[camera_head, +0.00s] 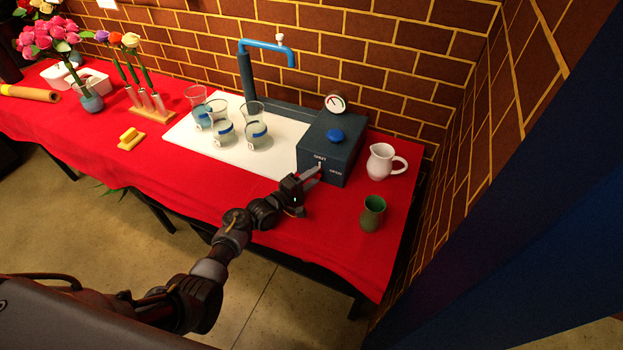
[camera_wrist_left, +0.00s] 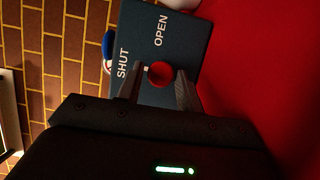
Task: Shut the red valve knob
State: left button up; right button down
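The red valve knob (camera_wrist_left: 160,74) is on the front of a dark blue box (camera_wrist_left: 185,35), by the white words SHUT and OPEN. A small white mark shows at its edge on the SHUT side. My left gripper (camera_wrist_left: 160,82) has one finger on each side of the knob, spread with what look like narrow gaps; contact cannot be told. In the head view my left gripper (camera_head: 312,176) is at the front face of the box (camera_head: 345,130), and the red knob cannot be made out there. My right gripper is not in view.
A white jug (camera_head: 381,162) and a green cup (camera_head: 372,213) stand right of the box on the red-covered table (camera_head: 330,245). Several glass vessels (camera_head: 222,131) stand on a white mat left of it. A blue button (camera_head: 335,135) and a gauge (camera_head: 336,103) top the box.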

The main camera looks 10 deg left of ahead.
pick_arm(q)
jog(key=shift+o, duration=1.1)
jog(key=v, duration=1)
jog(key=shift+s+a+f, duration=0.1)
jog(key=shift+s+a, duration=0.15)
jog(key=shift+s, duration=0.05)
